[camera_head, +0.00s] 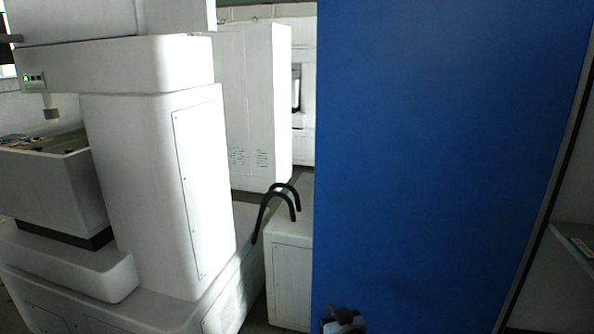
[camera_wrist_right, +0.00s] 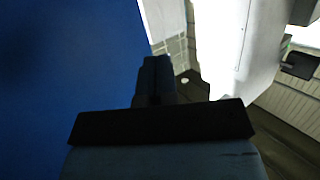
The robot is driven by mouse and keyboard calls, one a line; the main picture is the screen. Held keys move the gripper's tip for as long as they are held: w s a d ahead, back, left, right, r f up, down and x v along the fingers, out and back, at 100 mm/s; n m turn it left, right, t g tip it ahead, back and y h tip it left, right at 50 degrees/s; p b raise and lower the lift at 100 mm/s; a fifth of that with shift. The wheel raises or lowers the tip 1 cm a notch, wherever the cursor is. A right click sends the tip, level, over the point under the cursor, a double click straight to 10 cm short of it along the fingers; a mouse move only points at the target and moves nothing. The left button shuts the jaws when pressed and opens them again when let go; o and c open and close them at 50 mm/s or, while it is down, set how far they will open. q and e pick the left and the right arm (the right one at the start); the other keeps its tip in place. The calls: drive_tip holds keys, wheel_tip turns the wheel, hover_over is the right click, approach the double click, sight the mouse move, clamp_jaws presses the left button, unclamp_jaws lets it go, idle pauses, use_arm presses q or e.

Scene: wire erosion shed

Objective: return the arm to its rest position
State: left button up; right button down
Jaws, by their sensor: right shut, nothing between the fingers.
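My right gripper (camera_head: 342,319) shows only in part at the bottom edge of the head view, in front of the lower left part of a large blue panel (camera_head: 440,150). In the right wrist view, the fingers of my right gripper (camera_wrist_right: 157,72) are together with nothing between them. The blue panel (camera_wrist_right: 65,65) fills the left side of that view, beside the fingers. I cannot tell the distance between them. My left gripper is in neither view.
A big white machine (camera_head: 155,190) with a grey tank (camera_head: 50,185) stands at the left. A white cabinet (camera_head: 262,110) and a low white box (camera_head: 290,270) with black hoses (camera_head: 274,205) stand behind. A shelf (camera_head: 575,240) shows at the right edge.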

drive_tip(key=s+d+f+g+h, duration=0.1)
drive_tip(key=s+d+f, duration=0.25)
drive_tip(key=s, duration=0.85)
drive_tip(key=s+d+f+g, duration=0.25)
drive_tip(key=s+f, duration=0.25)
drive_tip(key=s, duration=0.6)
drive_tip(key=s+d+f+g+h, duration=0.1)
drive_tip(key=s+d+f, duration=0.35)
drive_tip(key=s, duration=0.75)
wheel_tip(320, 180, up, 11)
drive_tip(key=p, duration=1.2)
drive_tip(key=shift+p, duration=0.4)
drive_tip(key=shift+t, duration=0.25)
